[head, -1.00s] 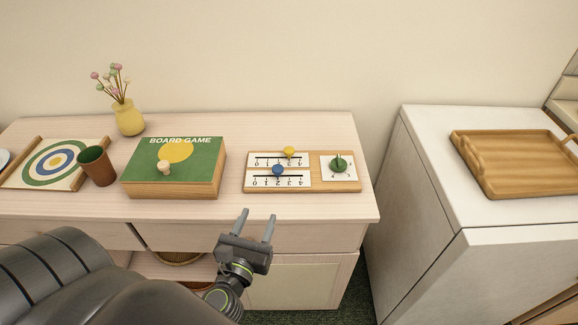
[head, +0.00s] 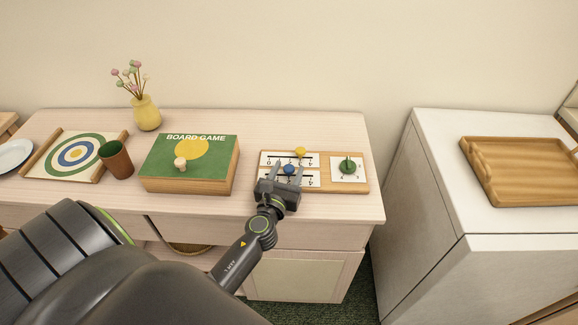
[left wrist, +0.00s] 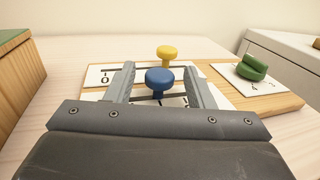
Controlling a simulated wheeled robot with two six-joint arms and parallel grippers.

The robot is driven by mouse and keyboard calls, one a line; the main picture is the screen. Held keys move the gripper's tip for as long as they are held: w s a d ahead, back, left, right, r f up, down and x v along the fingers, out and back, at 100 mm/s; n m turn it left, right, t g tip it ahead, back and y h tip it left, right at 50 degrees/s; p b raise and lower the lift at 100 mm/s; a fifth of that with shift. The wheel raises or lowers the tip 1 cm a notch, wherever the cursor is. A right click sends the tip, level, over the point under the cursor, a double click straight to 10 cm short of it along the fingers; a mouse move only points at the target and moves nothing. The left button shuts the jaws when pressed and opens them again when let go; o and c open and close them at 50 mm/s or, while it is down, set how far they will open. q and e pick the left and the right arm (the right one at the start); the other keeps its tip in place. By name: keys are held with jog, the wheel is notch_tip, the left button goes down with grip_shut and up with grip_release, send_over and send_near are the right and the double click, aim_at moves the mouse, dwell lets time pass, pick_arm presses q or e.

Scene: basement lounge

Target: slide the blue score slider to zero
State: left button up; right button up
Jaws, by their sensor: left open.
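The blue score slider (head: 289,170) is a round knob on the lower slot of the wooden scoreboard (head: 360,185). In the left wrist view the blue knob (left wrist: 159,79) stands between the two fingers. My left gripper (head: 288,172) is open, with one finger on each side of the knob. I cannot tell whether either finger touches it. The yellow slider (head: 300,152) sits on the upper slot, just beyond the blue one. A 0 shows at the left end of the upper scale in the wrist view. The gripper hides part of the lower scale. My right gripper is not in view.
The green dial (head: 347,167) is on the board's right side. A board game box (head: 215,160) stands left of the board, with a brown cup (head: 116,160) and a flower vase (head: 146,113) farther left. A wooden tray (head: 520,195) rests on the white cabinet at right.

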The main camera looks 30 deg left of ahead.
pick_arm(q)
jog(key=shift+w+a, duration=0.25)
jog(key=shift+w, duration=0.45)
jog(key=shift+c, duration=0.2)
grip_shut()
